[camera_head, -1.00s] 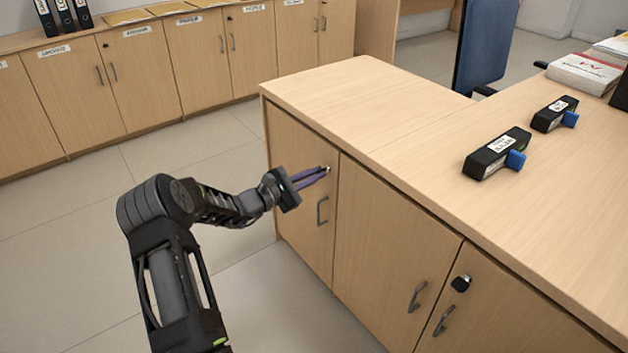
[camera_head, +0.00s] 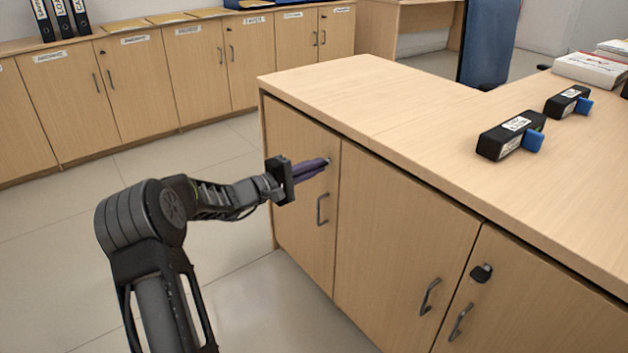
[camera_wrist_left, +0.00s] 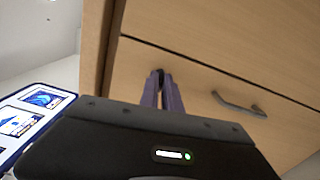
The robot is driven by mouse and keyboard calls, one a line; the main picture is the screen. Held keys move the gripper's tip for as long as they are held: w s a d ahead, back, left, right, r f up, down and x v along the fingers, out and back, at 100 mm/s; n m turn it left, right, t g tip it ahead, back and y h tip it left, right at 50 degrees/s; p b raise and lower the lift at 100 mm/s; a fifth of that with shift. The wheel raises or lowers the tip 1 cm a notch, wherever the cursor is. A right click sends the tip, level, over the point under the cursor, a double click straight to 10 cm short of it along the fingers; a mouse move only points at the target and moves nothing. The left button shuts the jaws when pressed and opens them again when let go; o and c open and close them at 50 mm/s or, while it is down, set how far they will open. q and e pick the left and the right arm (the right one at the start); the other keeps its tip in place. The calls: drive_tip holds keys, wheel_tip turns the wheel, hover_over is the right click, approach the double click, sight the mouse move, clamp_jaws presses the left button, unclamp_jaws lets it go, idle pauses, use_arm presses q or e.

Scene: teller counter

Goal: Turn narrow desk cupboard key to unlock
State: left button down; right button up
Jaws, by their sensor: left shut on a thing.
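The narrow desk cupboard door (camera_head: 300,225) is closed, at the left end of the desk, with a grey bar handle (camera_head: 322,209). My left gripper (camera_head: 326,163) reaches the upper right part of this door, above the handle. Its purple fingers are shut on the key, which they mostly hide. In the left wrist view the fingertips (camera_wrist_left: 160,76) meet at a small dark piece, the key (camera_wrist_left: 157,73), against the door, left of the handle. I cannot make out the key's angle. My right gripper is not in view.
The desk top (camera_head: 350,90) overhangs just above the gripper. A wider door (camera_head: 400,225) is to the right, and a further door has a black key (camera_head: 481,273). Two black stamp-like devices (camera_head: 511,136) lie on top. Floor (camera_head: 75,215) is clear at left.

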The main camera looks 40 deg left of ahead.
use_arm(q)
drive_tip(key=shift+m+b, duration=0.8)
drive_tip(key=shift+b, duration=0.05)
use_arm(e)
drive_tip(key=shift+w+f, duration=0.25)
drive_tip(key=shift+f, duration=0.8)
use_arm(q)
drive_tip(key=c, duration=1.6)
unclamp_jaws()
drive_tip(key=shift+o, duration=0.2)
drive_tip(key=shift+s, duration=0.1)
